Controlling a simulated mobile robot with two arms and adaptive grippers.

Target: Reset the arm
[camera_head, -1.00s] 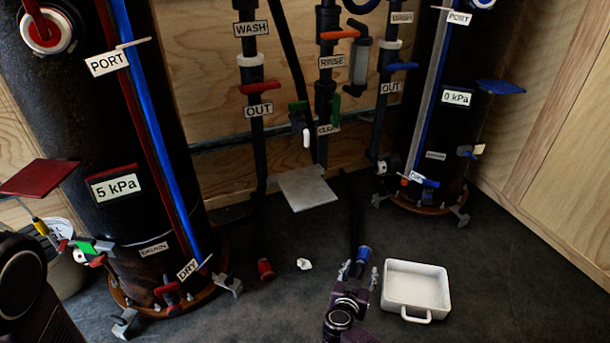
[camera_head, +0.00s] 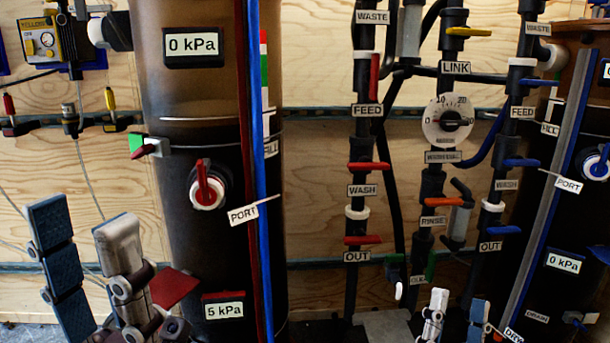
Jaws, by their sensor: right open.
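My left gripper (camera_head: 83,217) is at the lower left, its two fingers pointing up and apart with nothing between them. It is in front of and left of the large dark tank (camera_head: 225,150). My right gripper (camera_head: 459,302) is at the bottom edge, right of centre, also pointing up. Its fingers are apart and nothing shows between them. It is in front of the lower pipes, and its wrist is cut off by the frame.
The left tank carries a red-handled port valve (camera_head: 207,185) and a red plate (camera_head: 175,286) near my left gripper. Pipes with coloured valves and a dial (camera_head: 448,122) line the wooden wall. A second dark tank (camera_head: 580,220) stands at right. A yellow gauge box (camera_head: 40,42) is at upper left.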

